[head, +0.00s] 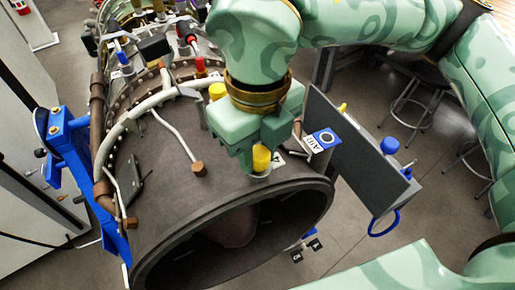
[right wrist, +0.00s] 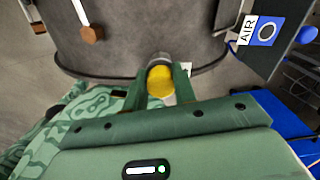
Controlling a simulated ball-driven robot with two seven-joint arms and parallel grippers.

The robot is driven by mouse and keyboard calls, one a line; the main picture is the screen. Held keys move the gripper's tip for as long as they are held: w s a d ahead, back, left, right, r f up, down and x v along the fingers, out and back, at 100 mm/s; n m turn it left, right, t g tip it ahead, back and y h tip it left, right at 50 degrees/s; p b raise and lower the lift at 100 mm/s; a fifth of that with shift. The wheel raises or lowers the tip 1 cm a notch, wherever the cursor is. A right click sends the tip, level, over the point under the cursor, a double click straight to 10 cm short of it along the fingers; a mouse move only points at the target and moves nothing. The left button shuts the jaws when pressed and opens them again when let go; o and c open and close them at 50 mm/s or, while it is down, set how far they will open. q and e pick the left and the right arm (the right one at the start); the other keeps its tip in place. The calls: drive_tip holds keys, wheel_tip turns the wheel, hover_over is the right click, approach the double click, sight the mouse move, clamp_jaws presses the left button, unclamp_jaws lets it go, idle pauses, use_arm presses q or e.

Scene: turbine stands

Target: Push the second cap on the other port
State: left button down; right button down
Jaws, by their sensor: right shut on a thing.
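My right gripper (head: 259,150) points down at the front rim of the large dark turbine casing (head: 170,190). It is shut on a yellow cap (head: 261,158). In the right wrist view the same cap (right wrist: 160,80) sits between the two green fingers (right wrist: 164,88). A short grey metal port (right wrist: 158,59) shows directly at the cap; I cannot tell how far the cap is seated on it. Another yellow cap (head: 217,91) is farther back on the casing, partly beside my wrist. My left gripper is not in view.
A blue block labelled AIR (head: 322,139) and a dark upright panel (head: 355,150) stand close to the right of my gripper. A blue stand (head: 75,155) holds the casing's left side. Pipes (head: 150,100) and fittings cover the casing's back. Stools (head: 415,105) stand behind at right.

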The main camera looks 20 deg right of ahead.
sight(257, 151)
drive_tip(key=shift+s+f, duration=0.15)
drive_tip(key=shift+f, duration=0.2)
drive_tip(key=c, duration=1.1)
unclamp_jaws()
drive_tip(key=shift+c, duration=0.2)
drive_tip(key=shift+o, duration=0.4)
drive_tip(key=shift+a, duration=0.1)
drive_tip(key=shift+r, duration=0.1)
drive_tip(key=shift+o, duration=0.8)
drive_tip(key=shift+w, duration=0.2)
drive_tip(key=shift+s, duration=0.1)
drive_tip(key=shift+r, duration=0.15)
drive_tip(key=shift+r+p, duration=1.65)
drive_tip(key=shift+r, duration=1.85)
